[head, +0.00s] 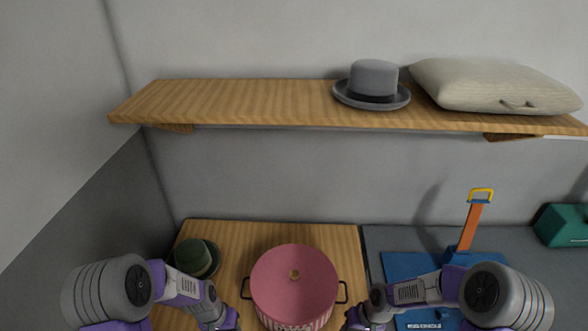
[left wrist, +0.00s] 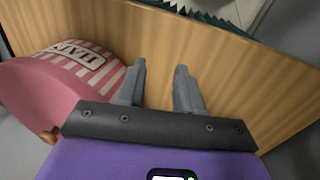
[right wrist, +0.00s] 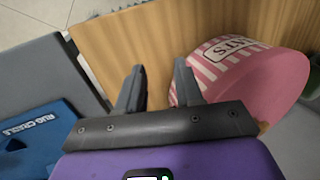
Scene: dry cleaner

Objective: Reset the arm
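My left arm comes in from the lower left of the head view, and its gripper is cut off at the bottom edge. In the left wrist view the left gripper (left wrist: 158,88) has its fingers apart with nothing between them. My right arm comes in from the lower right of the head view. In the right wrist view the right gripper (right wrist: 157,88) also has its fingers apart and empty. A pink lidded pot (head: 294,284) with striped sides stands on the wooden counter between the two arms. It also shows in the left wrist view (left wrist: 55,88) and right wrist view (right wrist: 250,80).
A wooden shelf (head: 230,105) holds a grey hat (head: 374,78) and a beige cushion (head: 490,85). A green hat (head: 193,256) lies on the wooden counter (head: 270,234) at left. A blue item with an orange handle (head: 470,226) and a teal object (head: 562,225) stand at right.

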